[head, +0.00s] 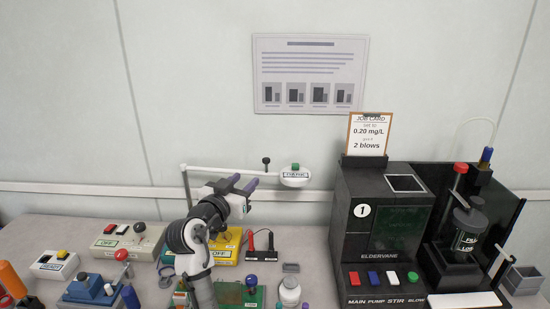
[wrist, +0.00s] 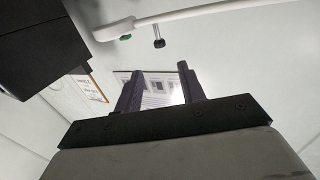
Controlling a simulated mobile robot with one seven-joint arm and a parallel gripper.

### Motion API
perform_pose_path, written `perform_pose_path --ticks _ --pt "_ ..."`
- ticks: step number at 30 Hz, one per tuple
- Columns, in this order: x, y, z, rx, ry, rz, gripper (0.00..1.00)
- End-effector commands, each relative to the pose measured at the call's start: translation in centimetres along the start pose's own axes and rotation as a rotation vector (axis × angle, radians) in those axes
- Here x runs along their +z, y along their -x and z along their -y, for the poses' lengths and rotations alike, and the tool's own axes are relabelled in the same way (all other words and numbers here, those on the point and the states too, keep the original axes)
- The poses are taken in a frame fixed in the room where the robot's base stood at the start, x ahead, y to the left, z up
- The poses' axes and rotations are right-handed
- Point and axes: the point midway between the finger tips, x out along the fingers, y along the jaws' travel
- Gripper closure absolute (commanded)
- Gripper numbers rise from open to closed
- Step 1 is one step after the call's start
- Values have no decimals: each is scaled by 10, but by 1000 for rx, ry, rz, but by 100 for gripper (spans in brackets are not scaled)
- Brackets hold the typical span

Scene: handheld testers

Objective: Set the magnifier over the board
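The magnifier (head: 295,178) has a white round head with a green knob, on a long white arm running left to an upright post. A black knob (head: 266,161) stands on that arm near the head. The arm (wrist: 205,22) and black knob (wrist: 158,43) also show at the top of the wrist view. A green board (head: 236,292) lies low on the table, partly hidden by my arm. My gripper (head: 245,182) is open and empty, left of the magnifier head. Its two dark fingers stand apart in the wrist view (wrist: 160,88).
A black machine (head: 385,225) with a job card (head: 368,134) stands to the right. A yellow tester (head: 226,248), several switch boxes and a white bottle (head: 289,292) crowd the table. The space above the left table is mostly free.

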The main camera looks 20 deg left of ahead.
Motion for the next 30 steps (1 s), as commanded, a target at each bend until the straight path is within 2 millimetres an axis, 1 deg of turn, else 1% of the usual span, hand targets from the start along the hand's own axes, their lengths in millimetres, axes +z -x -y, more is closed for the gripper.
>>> perform_pose_path --ticks 5,15,18,21,24,30 --pt "-2 -21 -1 4 1 3 60" --pt "-4 -93 -1 2 1 2 60" --pt "-3 -110 -1 1 0 2 60" --pt "-2 -123 0 0 2 1 60" --pt "-1 -131 0 -1 0 1 60" --pt "0 -136 0 -1 0 0 60"
